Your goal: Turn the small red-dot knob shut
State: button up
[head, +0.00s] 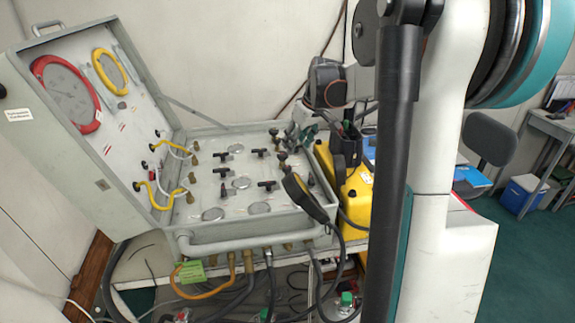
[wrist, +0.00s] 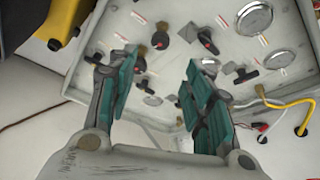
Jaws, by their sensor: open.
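The open grey panel case (head: 210,235) holds several black knobs and T-handles. I cannot tell for certain which one is the small red-dot knob. My gripper's teal-padded fingers are apart, with nothing held between them. In the head view, my gripper (head: 301,134) is over the panel's far right corner, partly hidden by my arm.
Round gauges (wrist: 254,18) are set in the panel. A black handset (head: 304,198) with a cable lies over the case's right edge. A yellow case (head: 356,200) stands right of it.

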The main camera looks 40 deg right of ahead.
aim_at(287, 167)
jog(key=p+x, duration=0.1)
jog(key=x, duration=1.1)
jog(key=shift+w+f, duration=0.1)
jog(key=shift+w, duration=0.05)
jog(key=c, duration=1)
